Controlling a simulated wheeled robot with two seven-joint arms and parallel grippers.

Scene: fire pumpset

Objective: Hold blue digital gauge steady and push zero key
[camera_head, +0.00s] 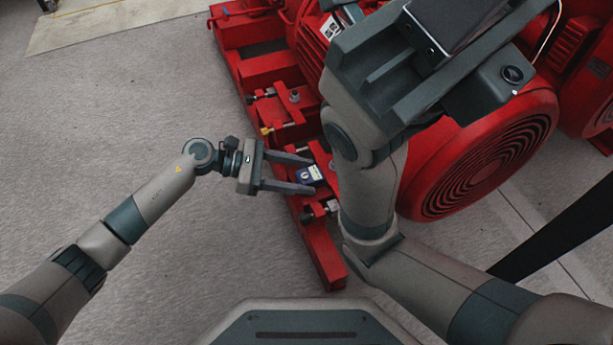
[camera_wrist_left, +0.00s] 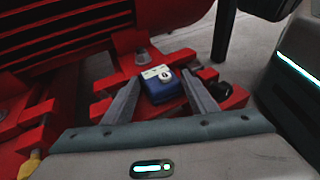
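The blue digital gauge (camera_head: 309,174) sits on the red pump base, with a pale top face that shows in the left wrist view (camera_wrist_left: 160,84). My left gripper (camera_head: 314,175) is open, with one finger on each side of the gauge. In the left wrist view a gap shows by the left finger; the right finger is close to the gauge, and I cannot tell whether it touches. The zero key is too small to make out. My right gripper (camera_head: 440,60) is above the pumpset, close to the head camera; its fingertips are not clear.
The red base rail (camera_head: 322,250) carries bolts and clamps near the gauge. A red motor with a round grille (camera_head: 490,165) stands to the right. Grey floor (camera_head: 130,110) lies open on the left.

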